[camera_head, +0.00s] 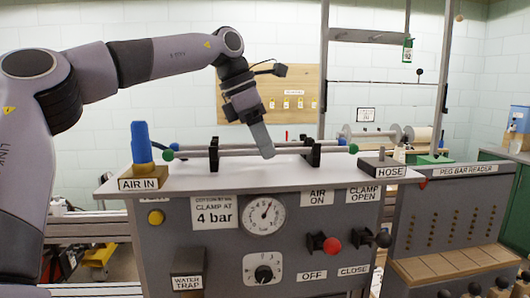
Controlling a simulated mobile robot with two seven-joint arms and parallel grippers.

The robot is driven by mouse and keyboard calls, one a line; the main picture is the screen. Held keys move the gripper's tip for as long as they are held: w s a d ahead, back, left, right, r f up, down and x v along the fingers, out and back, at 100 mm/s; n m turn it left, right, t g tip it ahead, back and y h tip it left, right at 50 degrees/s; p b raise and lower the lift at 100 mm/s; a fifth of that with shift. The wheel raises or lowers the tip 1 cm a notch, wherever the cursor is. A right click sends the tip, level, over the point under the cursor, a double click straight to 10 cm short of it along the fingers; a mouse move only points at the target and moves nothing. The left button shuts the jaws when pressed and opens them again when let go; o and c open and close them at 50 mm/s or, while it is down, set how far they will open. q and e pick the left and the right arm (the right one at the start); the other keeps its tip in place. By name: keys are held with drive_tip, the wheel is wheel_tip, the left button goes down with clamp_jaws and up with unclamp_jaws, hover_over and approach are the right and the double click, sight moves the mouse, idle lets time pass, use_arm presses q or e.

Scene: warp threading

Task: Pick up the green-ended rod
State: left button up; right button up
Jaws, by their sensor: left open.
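The green-ended rod (190,154) lies level across two black holders (214,155) on top of the grey cabinet. Its green tips show at the left and the right. A second rod with blue ends (232,146) lies just behind it. My left gripper (265,152) points down between the two holders, with its tip overlapping the rods in the picture. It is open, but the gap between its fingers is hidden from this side. I cannot tell whether the rod lies between the fingers or behind them. My right gripper is not in view.
A blue upright part (141,142) stands on the AIR IN block (144,178) at the left of the cabinet top. The HOSE block (384,168) is at the right. The cabinet top's front strip (250,178) is clear. A peg bar reader (455,220) stands to the right.

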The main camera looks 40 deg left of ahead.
use_arm(q)
clamp_jaws()
idle(0.3)
wheel_tip(320, 180, up, 10)
idle(0.8)
